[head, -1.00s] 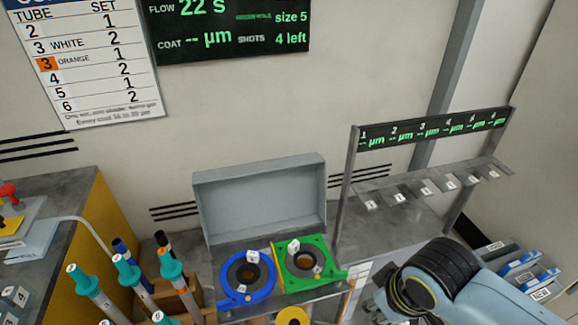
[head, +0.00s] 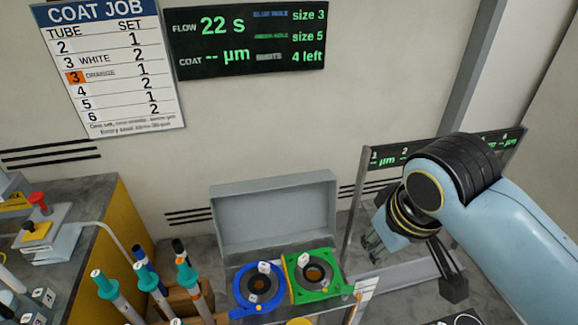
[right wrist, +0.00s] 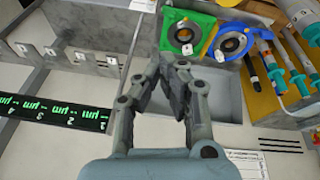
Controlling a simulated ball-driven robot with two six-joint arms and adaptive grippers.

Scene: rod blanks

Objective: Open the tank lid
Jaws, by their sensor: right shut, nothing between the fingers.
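A shallow grey lid (head: 275,212) stands raised on edge, tilted back, behind the blue ring (head: 258,303) and green square plate (head: 333,283) on the tank top. The plates surround dark round openings. In the right wrist view the lid (right wrist: 228,98) lies beyond my fingers, below the green plate (right wrist: 202,22) and blue ring (right wrist: 222,55). My right gripper (head: 372,248) is shut and empty, to the right of the lid in the head view and apart from it as far as I can tell. It also shows in the right wrist view (right wrist: 172,62). My left gripper is out of view.
Several teal-capped tubes (head: 105,285) stand left of the tank. A rack with a green-lettered display (head: 395,153) stands right, partly behind my right arm. A yellow-sided bench (head: 118,230) is at the left. A job chart (head: 108,70) and dark screen (head: 250,42) hang on the wall.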

